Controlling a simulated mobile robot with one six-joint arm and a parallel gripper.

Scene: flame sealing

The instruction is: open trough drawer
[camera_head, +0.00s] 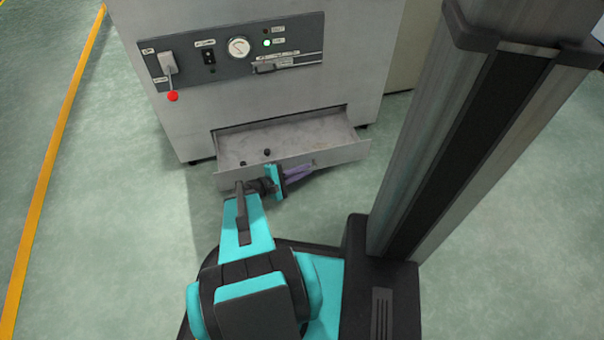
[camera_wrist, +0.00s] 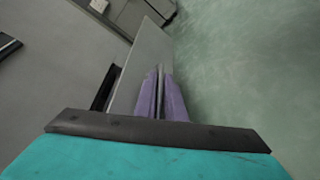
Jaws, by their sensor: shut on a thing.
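The trough drawer (camera_head: 343,154) is a shallow grey metal tray at the bottom of the machine. The handle itself is mostly hidden by the fingers.
The grey machine (camera_head: 350,70) stands behind the drawer. Its control panel (camera_head: 225,55) has a gauge, a green light and a red-knobbed lever (camera_head: 172,96). A yellow line (camera_head: 55,150) marks the floor at left. The green floor is clear on both sides of the drawer.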

